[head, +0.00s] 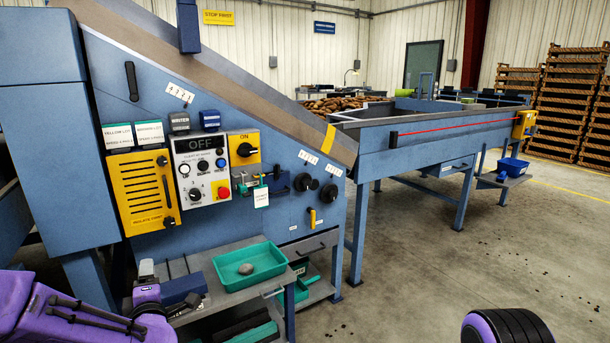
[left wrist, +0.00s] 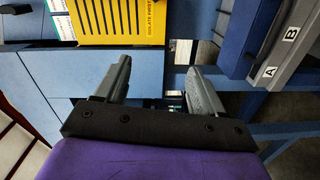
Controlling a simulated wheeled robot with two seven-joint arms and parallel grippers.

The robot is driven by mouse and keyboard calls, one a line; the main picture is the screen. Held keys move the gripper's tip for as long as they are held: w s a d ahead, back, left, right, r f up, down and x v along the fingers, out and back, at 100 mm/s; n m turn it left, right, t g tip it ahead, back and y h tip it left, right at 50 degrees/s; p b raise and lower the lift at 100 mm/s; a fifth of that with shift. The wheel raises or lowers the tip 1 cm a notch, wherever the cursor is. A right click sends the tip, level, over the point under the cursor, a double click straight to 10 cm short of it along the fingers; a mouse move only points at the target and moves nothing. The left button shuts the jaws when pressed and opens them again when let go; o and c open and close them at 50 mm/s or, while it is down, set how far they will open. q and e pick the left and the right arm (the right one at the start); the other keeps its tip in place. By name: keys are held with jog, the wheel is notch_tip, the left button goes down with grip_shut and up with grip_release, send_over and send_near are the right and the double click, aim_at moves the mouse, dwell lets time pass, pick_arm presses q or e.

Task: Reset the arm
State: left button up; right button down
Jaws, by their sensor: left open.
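My left arm, purple, comes in at the bottom left of the head view. Its gripper (head: 150,278) is beside the left end of the grey shelf, below the yellow panel. In the left wrist view the two grey fingers of the left gripper (left wrist: 160,80) stand apart with nothing between them. The gripper is open and empty, apart from the yellow panel (left wrist: 119,20) above. A purple and black part of my other arm (head: 505,326) shows at the bottom right of the head view; its gripper is out of view.
The blue grader has a control panel (head: 203,168) reading OFF. A teal tray (head: 225,282) holding one grey-brown lump (head: 245,269) sits on the grey shelf (head: 197,313). Open floor (head: 430,285) lies at the right.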

pick_arm(q)
jog(key=s+d+f+m+g+h+p, duration=0.2)
jog(key=s+d+f+m, duration=0.1)
jog(key=s+f+m, duration=0.4)
jog(key=s+d+f+m+g+h+p, duration=0.1)
jog(key=s+d+f+m+g+h, duration=0.25)
jog(key=f, duration=0.65)
jog(key=s+f+m+g+p, duration=0.2)
jog(key=s+f+g, duration=0.1)
jog(key=s, duration=1)
jog(key=s+f+m+g+p, duration=0.3)
jog(key=s+f, duration=0.2)
jog(key=s, duration=0.9)
jog(key=shift+s+a+f+g, duration=0.15)
jog(key=shift+a+f+g, duration=0.2)
jog(key=shift+a, duration=0.1)
